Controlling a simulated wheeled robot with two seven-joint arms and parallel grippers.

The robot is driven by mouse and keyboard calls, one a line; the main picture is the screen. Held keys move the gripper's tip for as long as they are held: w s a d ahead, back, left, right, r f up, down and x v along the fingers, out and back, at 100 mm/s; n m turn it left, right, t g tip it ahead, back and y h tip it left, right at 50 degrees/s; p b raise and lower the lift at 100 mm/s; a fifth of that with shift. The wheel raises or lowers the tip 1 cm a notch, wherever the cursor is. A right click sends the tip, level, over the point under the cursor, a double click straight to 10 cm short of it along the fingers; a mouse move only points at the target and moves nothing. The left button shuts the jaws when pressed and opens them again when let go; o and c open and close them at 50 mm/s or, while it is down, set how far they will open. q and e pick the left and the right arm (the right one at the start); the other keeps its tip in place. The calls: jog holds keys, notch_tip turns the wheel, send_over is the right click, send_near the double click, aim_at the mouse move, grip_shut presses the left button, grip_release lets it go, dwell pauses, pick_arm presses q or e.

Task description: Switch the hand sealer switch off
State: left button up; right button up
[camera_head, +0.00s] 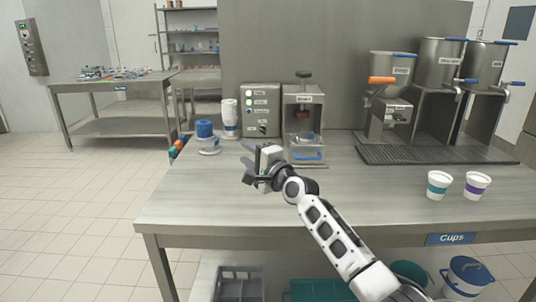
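The hand sealer seems to be the metal press (303,97) with a black knob on top, a small label and a blue-edged part low in its frame. It stands at the back middle of the table. Left of it is a grey control box (261,121) with several round controls and labels; I cannot tell which control is the sealer's switch or how it is set. My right gripper (248,163) is in front of the control box, apart from it and pointing left. Its fingers look spread, with nothing between them. My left gripper is not in view.
A blue-topped container (205,130) and a white bottle (229,117) stand left of the box. Metal dispensers (390,115) stand at the right. Two cups (438,185) (477,185) stand at front right. The table's (190,205) front left is clear.

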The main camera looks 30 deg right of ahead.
jog(key=d+f+n+g+h, duration=0.2)
jog(key=d+f+n+h, duration=0.25)
jog(key=n, duration=1.45)
jog(key=shift+n+g+y, duration=0.35)
jog(key=shift+n+g, duration=0.05)
jog(key=shift+g, duration=0.2)
jog(key=s+a+f, duration=0.1)
jog(key=s+f, duration=0.1)
jog(key=f, duration=0.1)
jog(key=s+a+f, duration=0.1)
jog(key=s+f, duration=0.1)
jog(key=s+a+f, duration=0.2)
jog(key=f, duration=0.1)
jog(key=shift+f, duration=0.3)
jog(key=s+a+f+g+y, duration=0.1)
jog(key=s+a+f, duration=0.4)
jog(key=s, duration=0.5)
jog(key=s+a+f+g+y, duration=0.1)
jog(key=s+a+f, duration=0.4)
jog(key=s, duration=0.6)
jog(key=s+a+f+g+y, duration=0.1)
jog(key=s+a+f+g, duration=0.2)
jog(key=s, duration=0.8)
notch_tip(320, 180, down, 3)
jog(key=shift+a+r+m+y, duration=0.1)
jog(key=shift+a+m+y, duration=0.2)
jog(key=shift+a, duration=0.7)
jog(key=shift+s, duration=0.1)
